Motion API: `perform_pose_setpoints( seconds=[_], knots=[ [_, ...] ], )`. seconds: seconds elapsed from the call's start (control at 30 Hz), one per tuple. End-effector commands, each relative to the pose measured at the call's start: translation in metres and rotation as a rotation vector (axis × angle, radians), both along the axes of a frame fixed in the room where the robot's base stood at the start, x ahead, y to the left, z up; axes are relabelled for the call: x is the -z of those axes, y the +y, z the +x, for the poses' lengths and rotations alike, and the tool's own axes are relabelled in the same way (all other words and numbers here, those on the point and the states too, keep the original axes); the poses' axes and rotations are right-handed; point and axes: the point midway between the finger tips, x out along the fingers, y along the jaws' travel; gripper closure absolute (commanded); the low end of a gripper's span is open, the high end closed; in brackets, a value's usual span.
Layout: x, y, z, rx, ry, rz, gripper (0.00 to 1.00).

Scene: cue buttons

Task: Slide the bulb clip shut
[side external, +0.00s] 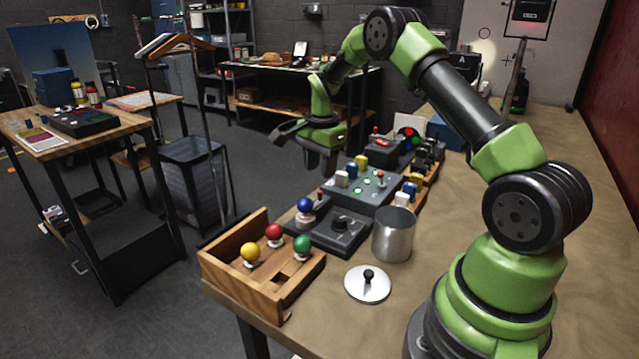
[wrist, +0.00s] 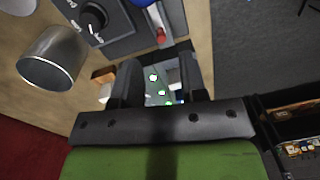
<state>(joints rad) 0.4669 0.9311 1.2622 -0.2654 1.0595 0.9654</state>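A blue bulb (side external: 305,205) stands upright on a grey base at the left end of the dark dial box (side external: 340,235). A small red-tipped part (wrist: 160,36) shows near this bulb in the wrist view; I cannot tell whether it is the bulb clip. In the wrist view, my gripper (wrist: 158,80) is open, with the panel's lit green dots showing beyond the gap. Nothing shows held between the fingers.
A wooden tray (side external: 222,275) holds yellow, red and green bulbs at the table's front left. More control boxes (side external: 388,150) stand at the back.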

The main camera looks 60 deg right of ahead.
Motion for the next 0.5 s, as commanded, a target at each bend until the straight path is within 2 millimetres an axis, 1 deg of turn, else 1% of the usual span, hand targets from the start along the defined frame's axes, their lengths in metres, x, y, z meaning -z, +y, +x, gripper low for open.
perform_pose_setpoints(
  seconds=[0.03, 0.1, 0.2, 0.3, 0.5],
  knots=[
    [-0.010, 0.000, 0.000, 0.000, -0.004, -0.002, 0.61],
    [-0.019, 0.000, -0.001, 0.001, -0.003, -0.001, 0.61],
    [-0.027, 0.000, -0.001, 0.000, -0.001, 0.000, 0.61],
    [-0.030, 0.000, -0.001, 0.000, 0.000, 0.000, 0.61],
    [-0.031, 0.000, -0.002, 0.000, 0.001, 0.000, 0.61]
  ],
)
